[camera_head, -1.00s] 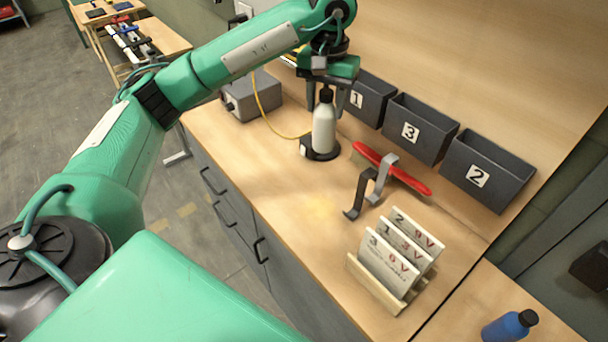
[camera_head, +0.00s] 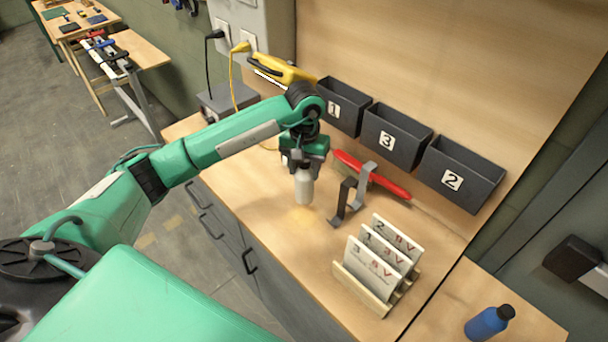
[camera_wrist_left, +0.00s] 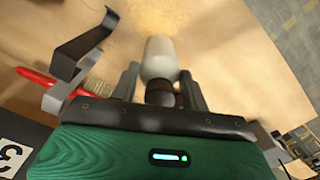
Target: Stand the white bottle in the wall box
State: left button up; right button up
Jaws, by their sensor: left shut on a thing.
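The white bottle (camera_head: 304,188) hangs upright below my left gripper (camera_head: 304,168), which is shut on its dark neck. In the head view it is in front of the bench's left half, left of the bent metal brackets. In the left wrist view the white bottle (camera_wrist_left: 159,58) shows between the two fingers of my left gripper (camera_wrist_left: 161,88). Three dark wall boxes line the back panel: box 1 (camera_head: 352,119), box 3 (camera_head: 408,150) and box 2 (camera_head: 476,189). My right gripper is out of view.
Grey and black bent brackets (camera_head: 340,203) stand near a red-handled brush (camera_head: 385,180) below the boxes. A wooden rack (camera_head: 349,285) holds numbered cards at front right. A yellow tool (camera_head: 285,70) is at the back left.

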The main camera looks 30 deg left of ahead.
aim_at(304, 179)
pick_arm(q)
notch_tip(304, 179, down, 3)
jog(key=shift+f+p, duration=0.2)
jog(key=shift+p, duration=0.4)
jog(key=shift+f, duration=0.35)
jog(key=shift+f+b, duration=0.2)
jog(key=shift+b, duration=0.1)
jog(key=o, duration=1.4)
